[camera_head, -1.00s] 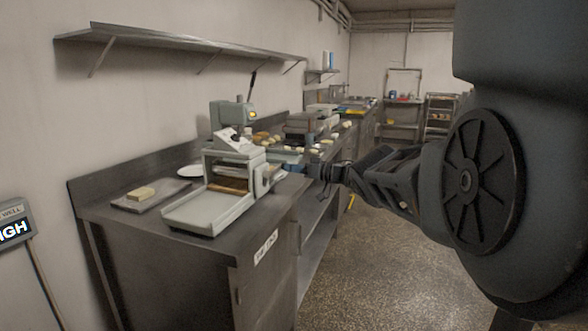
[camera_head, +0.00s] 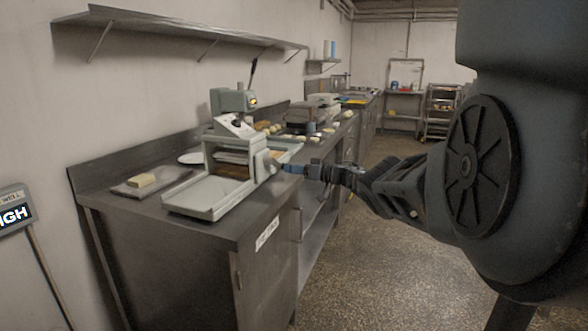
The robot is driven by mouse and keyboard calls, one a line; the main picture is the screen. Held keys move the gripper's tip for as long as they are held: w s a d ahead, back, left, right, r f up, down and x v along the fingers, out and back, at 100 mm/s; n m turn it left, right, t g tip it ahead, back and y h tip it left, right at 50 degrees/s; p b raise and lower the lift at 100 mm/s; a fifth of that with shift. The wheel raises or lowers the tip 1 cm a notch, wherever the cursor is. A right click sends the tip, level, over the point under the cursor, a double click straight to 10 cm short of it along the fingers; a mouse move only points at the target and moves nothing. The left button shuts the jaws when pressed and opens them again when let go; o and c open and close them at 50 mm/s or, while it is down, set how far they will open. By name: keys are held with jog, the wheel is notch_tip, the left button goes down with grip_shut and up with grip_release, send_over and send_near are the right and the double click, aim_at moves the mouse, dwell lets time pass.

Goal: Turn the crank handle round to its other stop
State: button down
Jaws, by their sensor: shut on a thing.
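The dough-roller-like machine (camera_head: 226,165) stands on the steel counter, with its pale tray (camera_head: 200,196) toward the front. Its crank is on the right side, with a pale hub (camera_head: 264,165) showing; the blue handle (camera_head: 292,168) points toward my gripper. My gripper (camera_head: 303,169) reaches in from the right and is shut on the handle. The fingers are small and dark here, so the exact grip is hard to see.
A board (camera_head: 150,184) with a yellowish block (camera_head: 142,180) and a white plate (camera_head: 191,158) are on the counter (camera_head: 130,214). Several dough pieces and another machine (camera_head: 302,118) stand farther back. A wall shelf (camera_head: 170,22) hangs above. The floor (camera_head: 370,270) at right is clear.

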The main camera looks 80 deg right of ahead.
jog(key=shift+w+a, duration=0.1)
jog(key=shift+a, duration=0.05)
jog(key=c, duration=0.9)
grip_release()
jog(key=shift+p+v, duration=1.5)
jog(key=shift+v, duration=2.4)
jog(key=shift+r, duration=0.1)
